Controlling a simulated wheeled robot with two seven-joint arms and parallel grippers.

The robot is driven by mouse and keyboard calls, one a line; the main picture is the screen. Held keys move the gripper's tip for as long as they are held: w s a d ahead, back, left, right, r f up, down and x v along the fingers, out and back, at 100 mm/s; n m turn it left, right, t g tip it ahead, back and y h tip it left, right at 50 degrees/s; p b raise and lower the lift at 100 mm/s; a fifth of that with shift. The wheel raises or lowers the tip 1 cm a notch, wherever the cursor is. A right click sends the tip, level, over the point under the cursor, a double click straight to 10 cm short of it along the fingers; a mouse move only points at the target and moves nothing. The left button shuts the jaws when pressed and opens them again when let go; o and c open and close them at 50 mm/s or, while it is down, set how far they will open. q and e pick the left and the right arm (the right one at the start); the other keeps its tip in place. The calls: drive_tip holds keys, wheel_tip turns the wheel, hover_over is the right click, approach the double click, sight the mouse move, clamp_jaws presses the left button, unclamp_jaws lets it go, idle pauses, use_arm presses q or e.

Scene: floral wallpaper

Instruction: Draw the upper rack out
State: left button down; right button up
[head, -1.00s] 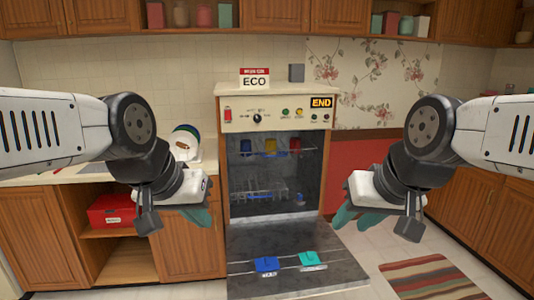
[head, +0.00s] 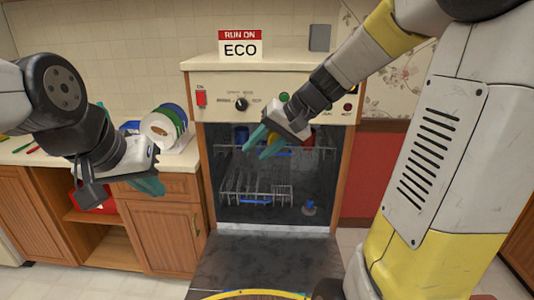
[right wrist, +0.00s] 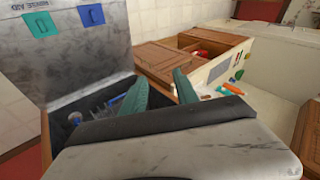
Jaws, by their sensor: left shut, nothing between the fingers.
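The dishwasher stands open, its door (head: 265,262) lowered. The upper rack (head: 326,152) sits inside, near the top of the opening, with a blue cup (head: 241,135), a yellow cup and a red cup (head: 308,140) on it. My right gripper (head: 260,144) is open and empty in front of the upper rack, hiding part of it and the yellow cup. Its parted teal fingers (right wrist: 159,92) also show in the right wrist view. Whether they touch the rack I cannot tell. My left gripper (head: 150,186) is shut and empty, left of the dishwasher by the cabinet.
The lower rack (head: 255,190) sits inside the dishwasher. Plates (head: 160,128) stand on the left counter. A sign (head: 240,45) reading RUN ON ECO stands on top. In the right wrist view, the door holds a teal tab (right wrist: 41,24) and a blue tab (right wrist: 90,15).

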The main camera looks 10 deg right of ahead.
drive_tip(key=w+f+m+t+y, duration=0.1)
drive_tip(key=w+f+m+y, duration=0.2)
drive_tip(key=w, duration=0.8)
drive_tip(key=m+t+h, duration=0.1)
drive_tip(key=m+t, duration=0.8)
approach(276, 155)
drive_tip(key=x, duration=0.9)
drive_tip(key=shift+w+a, duration=0.2)
drive_tip(key=shift+w, duration=0.05)
clamp_jaws()
